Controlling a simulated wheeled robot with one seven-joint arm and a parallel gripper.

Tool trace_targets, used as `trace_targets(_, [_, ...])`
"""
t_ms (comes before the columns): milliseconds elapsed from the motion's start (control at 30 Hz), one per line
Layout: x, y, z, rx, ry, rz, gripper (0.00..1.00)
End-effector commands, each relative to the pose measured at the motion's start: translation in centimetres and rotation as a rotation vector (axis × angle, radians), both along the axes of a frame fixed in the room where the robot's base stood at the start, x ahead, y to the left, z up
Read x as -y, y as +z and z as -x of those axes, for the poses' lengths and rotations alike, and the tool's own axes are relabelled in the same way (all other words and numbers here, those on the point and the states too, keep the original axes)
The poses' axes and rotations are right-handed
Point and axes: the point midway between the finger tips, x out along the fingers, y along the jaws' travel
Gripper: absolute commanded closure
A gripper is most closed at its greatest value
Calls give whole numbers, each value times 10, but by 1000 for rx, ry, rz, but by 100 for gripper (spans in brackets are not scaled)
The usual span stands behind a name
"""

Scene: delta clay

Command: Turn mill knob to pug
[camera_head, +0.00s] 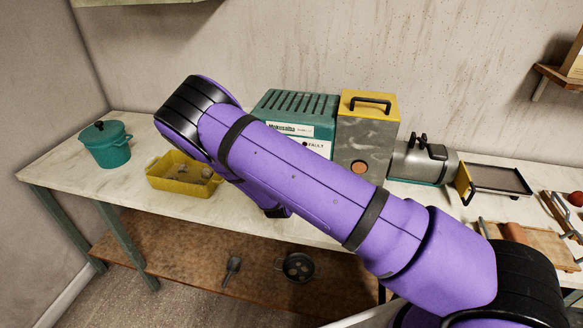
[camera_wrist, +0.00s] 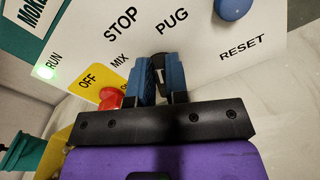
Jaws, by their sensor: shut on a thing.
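The mill (camera_head: 292,104) stands on the table, with a teal vented housing, a grey block and a barrel. Its white front panel, largely hidden by my arm in the head view, fills the upper part of the wrist view (camera_wrist: 200,50). The panel carries the words OFF, MIX, PUG, STOP, RUN and RESET. My gripper (camera_wrist: 160,72) is against the panel below the word PUG. My gripper is hidden in the head view.
A red button (camera_wrist: 110,98), a green light (camera_wrist: 45,72) and a blue button (camera_wrist: 232,8) are on the panel near my gripper. A yellow tub (camera_head: 182,182) and a teal pot (camera_head: 106,148) stand left; a tray (camera_head: 497,193) lies right of the barrel.

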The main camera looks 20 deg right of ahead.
Motion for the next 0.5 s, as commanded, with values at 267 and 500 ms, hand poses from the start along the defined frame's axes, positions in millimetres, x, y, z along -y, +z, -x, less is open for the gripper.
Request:
trace_targets(267, [2, -2, 2, 78, 1, -138, 100])
trace_targets(500, [2, -3, 2, 112, 1, -194, 100])
